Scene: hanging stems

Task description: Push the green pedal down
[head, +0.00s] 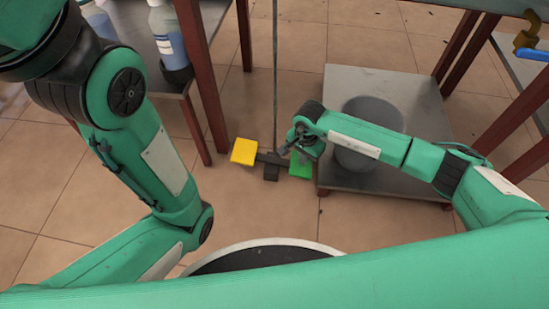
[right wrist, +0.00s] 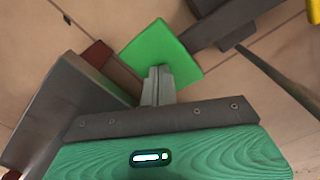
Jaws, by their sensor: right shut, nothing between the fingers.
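The green pedal (head: 301,170) is a square plate low over the tiled floor, on the right end of a dark bar. My right gripper (head: 296,152) is over it, shut and empty, and hides part of it in the head view. In the right wrist view the shut fingertips (right wrist: 157,72) overlap the near part of the green pedal (right wrist: 163,45). I cannot tell whether they touch it. A yellow pedal (head: 243,151) is at the left end of the bar. My left gripper is out of view.
A thin upright rod (head: 275,70) rises by the pedal bar. A low grey metal platform (head: 335,182) with a grey round container (head: 362,158) stands just right of the green pedal. A table with bottles (head: 167,35) is at the upper left. Open floor lies left of the pedals.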

